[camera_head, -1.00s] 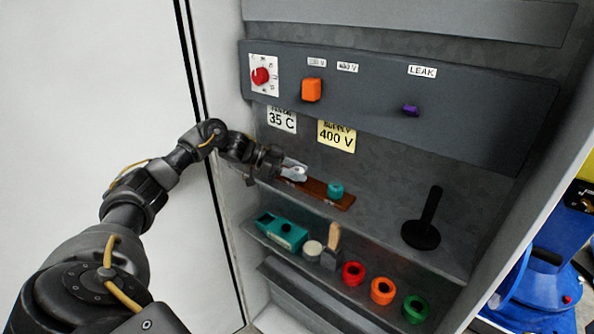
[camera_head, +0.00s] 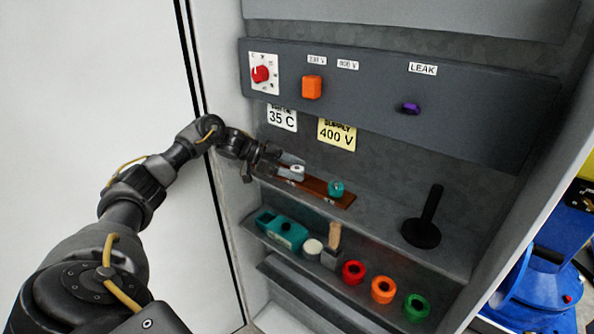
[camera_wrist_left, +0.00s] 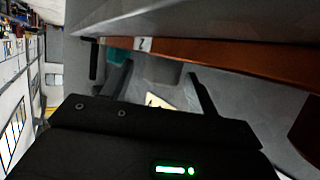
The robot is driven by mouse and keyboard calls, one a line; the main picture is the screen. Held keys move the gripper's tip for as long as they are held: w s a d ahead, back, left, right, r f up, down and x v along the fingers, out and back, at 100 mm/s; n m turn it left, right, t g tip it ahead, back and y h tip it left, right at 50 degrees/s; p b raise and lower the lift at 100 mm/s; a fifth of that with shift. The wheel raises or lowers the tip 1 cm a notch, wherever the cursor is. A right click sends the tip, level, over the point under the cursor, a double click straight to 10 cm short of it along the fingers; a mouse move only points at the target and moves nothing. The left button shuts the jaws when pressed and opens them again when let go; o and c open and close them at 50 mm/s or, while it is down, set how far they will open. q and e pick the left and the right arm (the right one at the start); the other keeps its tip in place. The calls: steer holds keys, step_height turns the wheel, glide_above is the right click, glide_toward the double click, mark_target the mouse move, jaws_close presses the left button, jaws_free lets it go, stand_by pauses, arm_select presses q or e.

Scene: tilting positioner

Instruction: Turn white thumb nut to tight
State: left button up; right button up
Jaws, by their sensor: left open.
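The white thumb nut (camera_head: 297,170) stands on the brown bar (camera_head: 316,187) on the upper shelf. A teal thumb nut (camera_head: 335,187) stands on the same bar, farther right. My left gripper (camera_head: 287,163) is open, just left of and behind the white nut in the head view. I cannot tell whether it touches the nut. In the left wrist view the two dark fingers (camera_wrist_left: 163,85) are apart below the bar's brown edge (camera_wrist_left: 220,52), which carries a small label "2" (camera_wrist_left: 143,44). The white nut is not clearly seen there. My right gripper is out of view.
Above is a dark panel with a red dial (camera_head: 260,74), an orange knob (camera_head: 312,87) and a purple knob (camera_head: 411,108). A black upright handle (camera_head: 425,225) stands at right. The lower shelf holds a teal box (camera_head: 281,231) and red, orange and green rings.

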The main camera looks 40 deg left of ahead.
arm_select(q)
steer(key=b+v, duration=0.3)
steer(key=v, duration=0.6)
steer(key=shift+a+f, duration=0.1)
steer(key=shift+s+a+r, duration=0.2)
steer(key=shift+s+a, duration=0.1)
steer(key=shift+s, duration=0.05)
